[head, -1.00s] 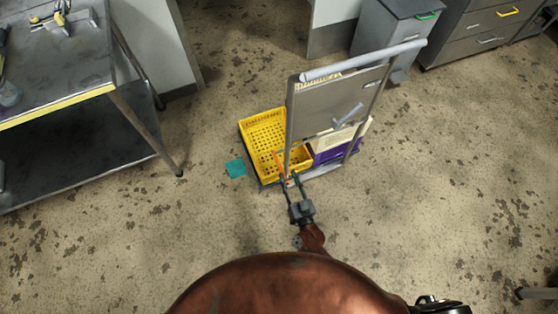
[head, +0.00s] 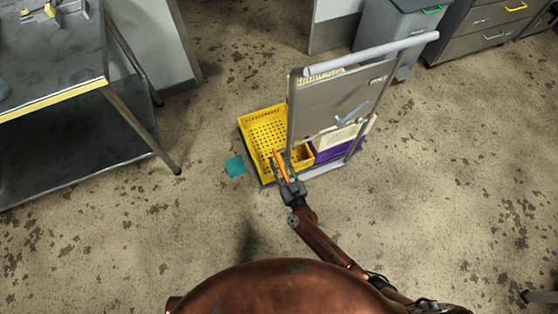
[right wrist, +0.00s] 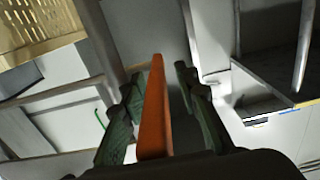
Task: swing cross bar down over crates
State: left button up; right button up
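An orange bar (head: 279,166), likely the cross bar, stands tilted upright at the near side of a trolley. The trolley carries a yellow crate (head: 250,120) on the left and a purple crate (head: 325,155) on the right, partly hidden behind the trolley's upright grey panel (head: 335,103). My right gripper (head: 283,168) is at the bar. In the right wrist view, the bar (right wrist: 156,110) lies between the two dark green fingers (right wrist: 160,95), with a gap visible on the right side; the gripper looks open around it. My left gripper is out of view.
The trolley's push handle (head: 370,54) rises above the panel. A teal patch (head: 235,167) lies on the floor left of the trolley. A metal table (head: 55,65) stands at left; a grey bin (head: 390,32) and drawers (head: 480,28) stand behind. Floor right of the trolley is clear.

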jog(key=shift+c, duration=0.7)
grip_shut()
